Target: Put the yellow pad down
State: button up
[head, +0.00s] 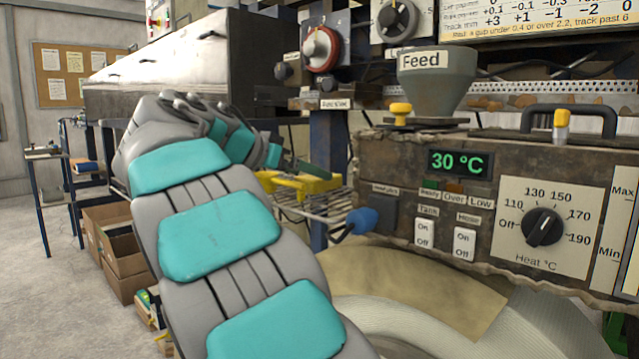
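A yellow piece (312,184), which looks like the yellow pad, shows just past the end of my arm, at a wire rack (322,205). My arm covers its left part, and I cannot tell whether it rests on the rack or is held. My grey and teal arm reaches up from the bottom and bends over to the right. Its end, with my gripper (285,165), is small and dark beside the yellow piece. The fingers cannot be made out, so I cannot tell whether they touch it.
The machine on the right has a 30 °C display (460,162), a heat dial (543,227), a Feed hopper (437,80) and a blue knob (362,221) jutting out near the rack. Cardboard boxes (118,262) stand at left. The floor (50,300) at far left is clear.

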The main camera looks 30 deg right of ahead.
jog(key=x, duration=0.4)
jog(key=shift+d+f, duration=0.25)
jog(key=shift+c, duration=0.2)
jog(key=c, duration=1.4)
jog(key=shift+o, duration=0.2)
jog(key=shift+r, duration=0.2)
jog(key=shift+r, duration=1.55)
jog(key=s+a, duration=0.2)
jog(key=s, duration=0.2)
jog(key=s+a+r+b, duration=0.1)
jog(key=s+a, duration=0.2)
jog(key=s, duration=0.2)
jog(key=s+a, duration=0.3)
jog(key=s, duration=0.1)
jog(key=shift+s+a+r+b, duration=0.2)
jog(key=shift+a+r+b, duration=0.05)
jog(key=shift+b, duration=0.1)
jog(key=shift+s+a, duration=0.1)
jog(key=shift+a, duration=0.05)
